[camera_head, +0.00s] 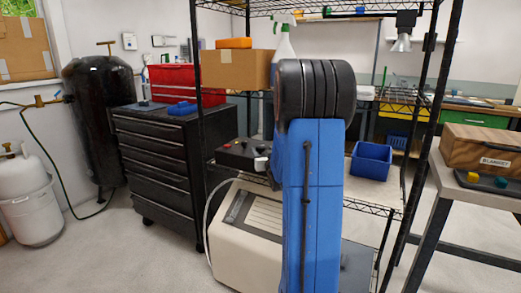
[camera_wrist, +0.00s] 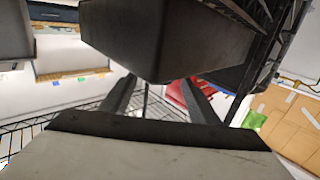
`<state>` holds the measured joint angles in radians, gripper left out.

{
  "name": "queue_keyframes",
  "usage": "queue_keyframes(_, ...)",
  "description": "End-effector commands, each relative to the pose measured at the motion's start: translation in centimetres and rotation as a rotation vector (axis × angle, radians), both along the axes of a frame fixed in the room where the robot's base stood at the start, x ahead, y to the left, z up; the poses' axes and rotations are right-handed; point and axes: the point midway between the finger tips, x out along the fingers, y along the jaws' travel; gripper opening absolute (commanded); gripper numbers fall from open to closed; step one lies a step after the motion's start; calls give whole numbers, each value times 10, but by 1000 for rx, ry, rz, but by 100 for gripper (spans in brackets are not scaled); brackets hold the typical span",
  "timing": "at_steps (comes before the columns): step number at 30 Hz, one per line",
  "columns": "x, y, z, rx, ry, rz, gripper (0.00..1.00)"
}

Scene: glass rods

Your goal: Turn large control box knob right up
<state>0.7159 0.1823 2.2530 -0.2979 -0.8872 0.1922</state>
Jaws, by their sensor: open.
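The control box (camera_head: 238,154) is a low black box on the rack's middle shelf in the head view, just left of my blue arm. It has small red and dark controls on top. A pale, rounded piece (camera_head: 261,163) shows at its right end; I cannot tell whether it is the large knob. My arm hides part of this area and my gripper in the head view.
A wire rack (camera_head: 432,110) surrounds the shelf, with dark posts. A blue bin (camera_head: 371,160) stands right of my arm. A cardboard box (camera_head: 236,69) and spray bottle (camera_head: 284,46) stand above. A beige machine (camera_head: 248,226) is below. A black drawer cabinet (camera_head: 155,158) stands left.

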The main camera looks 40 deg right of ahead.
Motion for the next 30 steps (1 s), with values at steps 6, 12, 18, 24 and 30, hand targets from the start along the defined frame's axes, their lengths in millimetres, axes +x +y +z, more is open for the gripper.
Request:
queue_keyframes(6,26,-14,-1,0,1,1,56)
queue_keyframes(12,35,-19,0,-1,0,0,56)
queue_keyframes(18,36,-19,0,-1,0,0,56)
queue_keyframes(24,36,-19,0,-1,0,0,27)
queue_keyframes(30,36,-19,0,-1,0,-1,15)
